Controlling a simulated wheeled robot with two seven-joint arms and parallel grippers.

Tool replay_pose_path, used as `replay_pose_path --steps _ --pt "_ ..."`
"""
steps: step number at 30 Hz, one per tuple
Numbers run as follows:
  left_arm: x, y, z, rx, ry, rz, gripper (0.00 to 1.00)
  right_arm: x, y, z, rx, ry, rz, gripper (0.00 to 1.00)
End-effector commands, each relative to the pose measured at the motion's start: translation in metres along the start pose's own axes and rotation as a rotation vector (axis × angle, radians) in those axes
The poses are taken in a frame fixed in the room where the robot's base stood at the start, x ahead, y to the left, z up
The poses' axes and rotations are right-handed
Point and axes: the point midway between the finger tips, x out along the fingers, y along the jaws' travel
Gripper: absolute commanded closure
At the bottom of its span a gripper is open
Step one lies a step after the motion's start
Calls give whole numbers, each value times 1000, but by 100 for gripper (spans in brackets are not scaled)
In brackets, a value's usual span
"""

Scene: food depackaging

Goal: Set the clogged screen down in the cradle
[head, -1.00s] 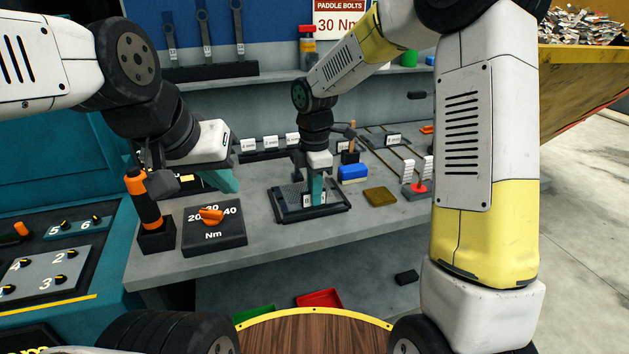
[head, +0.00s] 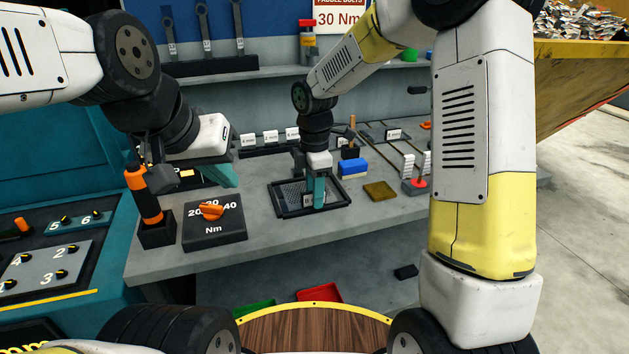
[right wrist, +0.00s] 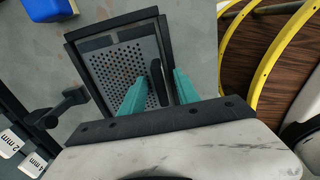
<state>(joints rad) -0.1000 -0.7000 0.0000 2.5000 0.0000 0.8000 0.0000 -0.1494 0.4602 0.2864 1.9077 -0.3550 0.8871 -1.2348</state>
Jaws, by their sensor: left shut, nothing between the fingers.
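The clogged screen (head: 291,196), a grey perforated plate with a dark upright tab, lies inside the black cradle (head: 342,202) on the bench. In the right wrist view the screen (right wrist: 115,68) appears flat within the cradle's dark rim (right wrist: 76,62). My right gripper (head: 318,200) points down over it. Its teal fingers (right wrist: 160,84) stand apart on either side of the tab, with gaps visible, so it looks open. The fingers hide part of the screen. My left gripper (head: 224,178) is shut and empty above the bench, left of the cradle.
A torque dial block (head: 215,228) and an orange-handled tool (head: 145,200) in a holder stand at left. Bench space in front is clear.

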Motion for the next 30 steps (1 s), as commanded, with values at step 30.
replay_pose_path --steps 30 --pt "0 0 0 0 0 0 100 -80 -1 1 7 0 3 62"
